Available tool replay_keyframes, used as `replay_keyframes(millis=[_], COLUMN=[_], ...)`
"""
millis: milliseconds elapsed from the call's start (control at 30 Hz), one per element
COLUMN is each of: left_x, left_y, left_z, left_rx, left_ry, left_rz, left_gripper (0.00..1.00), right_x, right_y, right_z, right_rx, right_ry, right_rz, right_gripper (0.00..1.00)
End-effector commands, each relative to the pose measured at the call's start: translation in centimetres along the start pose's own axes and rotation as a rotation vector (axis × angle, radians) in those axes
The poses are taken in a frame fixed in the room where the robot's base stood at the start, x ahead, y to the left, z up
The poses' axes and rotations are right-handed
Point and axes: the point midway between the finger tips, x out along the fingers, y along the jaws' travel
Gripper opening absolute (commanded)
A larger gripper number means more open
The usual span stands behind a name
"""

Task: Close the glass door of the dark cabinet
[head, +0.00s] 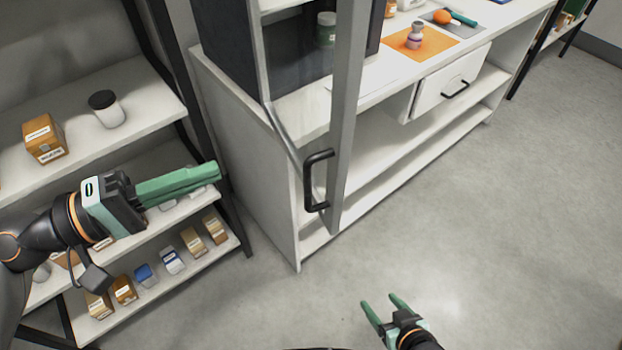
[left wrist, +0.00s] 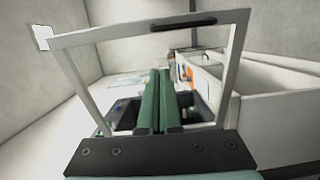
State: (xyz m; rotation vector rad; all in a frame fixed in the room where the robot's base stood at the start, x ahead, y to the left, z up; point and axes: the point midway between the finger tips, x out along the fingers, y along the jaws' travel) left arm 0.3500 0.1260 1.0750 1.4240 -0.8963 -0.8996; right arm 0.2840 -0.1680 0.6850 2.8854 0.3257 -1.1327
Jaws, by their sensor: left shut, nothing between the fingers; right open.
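The dark cabinet (head: 228,45) stands on the left end of a white table, with its top cut off by the head view. Its glass door (head: 347,110) is open and juts out past the table front towards me. The door has a grey frame and a black handle (head: 316,180) near its free edge. The left wrist view shows the door frame (left wrist: 237,60) and handle (left wrist: 183,23) beyond the fingers. My left gripper (head: 217,171) is shut and empty, left of the door and apart from the handle. My right gripper (head: 382,302) is open and empty, low over the floor.
A shelf rack (head: 150,95) with boxes and jars stands at the left, close by my left arm. The white table (head: 240,150) has a drawer (head: 450,85) that looks pulled out. An orange mat (head: 440,45) holds a small weight-like item. The floor at right is clear.

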Motion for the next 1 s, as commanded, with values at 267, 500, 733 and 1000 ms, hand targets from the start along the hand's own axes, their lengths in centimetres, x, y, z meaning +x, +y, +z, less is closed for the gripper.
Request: replay_keyframes(millis=[267,500,733,1000], left_x=[0.5,3.3,7.1,11.8], left_y=[1.6,1.9,2.1,2.1], left_z=[1.2,1.4,1.6,1.9], left_rx=[-0.034,-0.034,-0.035,-0.034], left_ry=[-0.059,-0.058,-0.058,-0.057], left_rz=[0.029,0.031,0.033,0.029], left_gripper=[0.00,0.00,0.00,0.00], right_x=[0.0,-0.9,-2.0,-3.1], right_y=[0.0,-0.1,-0.1,-0.2], right_z=[-0.1,-1.2,-2.4,-3.6], right_rx=[0.000,0.000,0.000,0.000], right_ry=[0.001,0.004,0.004,0.005], right_rz=[0.000,0.000,0.000,0.000], right_gripper=[0.71,0.71,0.71,0.71])
